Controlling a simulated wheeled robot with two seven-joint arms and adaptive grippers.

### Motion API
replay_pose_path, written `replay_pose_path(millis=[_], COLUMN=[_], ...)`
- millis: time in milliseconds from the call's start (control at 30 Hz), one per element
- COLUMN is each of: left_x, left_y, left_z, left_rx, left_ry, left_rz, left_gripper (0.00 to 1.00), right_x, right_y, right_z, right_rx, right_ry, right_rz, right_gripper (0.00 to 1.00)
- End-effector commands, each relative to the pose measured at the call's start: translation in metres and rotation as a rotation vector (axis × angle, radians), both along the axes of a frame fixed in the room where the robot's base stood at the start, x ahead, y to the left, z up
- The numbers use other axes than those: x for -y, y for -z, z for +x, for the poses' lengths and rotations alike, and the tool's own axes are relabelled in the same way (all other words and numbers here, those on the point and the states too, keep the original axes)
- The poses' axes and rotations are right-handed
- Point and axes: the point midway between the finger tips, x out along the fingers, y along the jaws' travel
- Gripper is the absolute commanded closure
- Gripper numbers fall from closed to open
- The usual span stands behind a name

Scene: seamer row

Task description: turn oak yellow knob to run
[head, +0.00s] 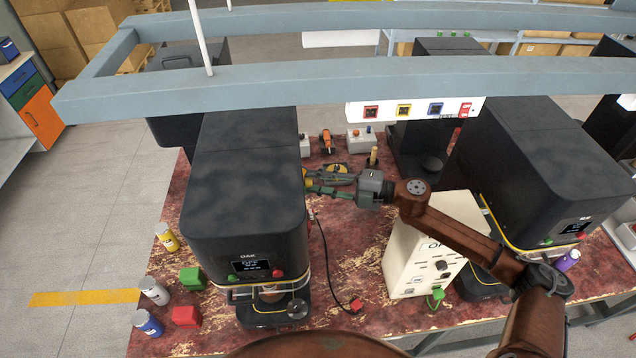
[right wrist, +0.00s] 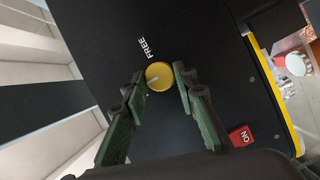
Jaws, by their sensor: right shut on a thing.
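The oak machine (head: 245,190) is a dark box with a lit display, standing on the left of the red worn table. Its yellow knob (right wrist: 158,76) is on a black side panel in the right wrist view, with a pale mark on its face. The word FREE is printed beside it; no RUN label is readable. My right gripper (head: 309,187) reaches the right side of the oak machine. In the right wrist view its green-padded fingers (right wrist: 159,80) are shut on the yellow knob, one on each side. My left gripper is not in view.
A red ON switch (right wrist: 241,136) sits near the right finger in the wrist view. A cream box (head: 420,250) stands under my right arm, and another dark machine (head: 545,165) is further right. A grey overhead rail (head: 350,78) crosses above the table (head: 340,260).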

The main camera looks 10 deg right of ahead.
Motion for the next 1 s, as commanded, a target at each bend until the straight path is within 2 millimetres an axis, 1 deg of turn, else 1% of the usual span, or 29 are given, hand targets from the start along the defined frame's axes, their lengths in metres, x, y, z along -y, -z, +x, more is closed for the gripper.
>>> replay_pose_path(millis=[200,233,467,500,800,867,967,1000], left_x=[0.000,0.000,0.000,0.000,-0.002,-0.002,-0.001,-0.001], left_y=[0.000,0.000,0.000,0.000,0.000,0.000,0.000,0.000], left_z=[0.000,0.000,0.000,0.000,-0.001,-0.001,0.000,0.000], left_rx=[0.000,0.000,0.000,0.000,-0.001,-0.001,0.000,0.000], left_ry=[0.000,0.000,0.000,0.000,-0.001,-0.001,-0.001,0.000], left_rz=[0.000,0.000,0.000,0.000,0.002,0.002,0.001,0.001], left_gripper=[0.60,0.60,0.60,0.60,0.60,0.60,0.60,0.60], right_x=[0.000,0.000,0.000,0.000,0.003,0.007,0.021,0.028], right_y=[0.000,0.000,0.000,0.000,0.000,0.000,-0.001,-0.001], right_z=[0.000,0.000,0.000,0.000,-0.001,-0.003,-0.008,-0.011], right_rx=[0.002,0.002,0.001,0.001,0.000,-0.001,-0.001,-0.001], right_ry=[0.000,0.000,0.000,0.000,0.000,0.001,0.002,0.002], right_rz=[-0.001,-0.001,0.000,0.000,-0.001,-0.001,-0.003,-0.003], right_gripper=[0.98,0.73,0.57,0.56,0.56,0.56,0.56,0.56])
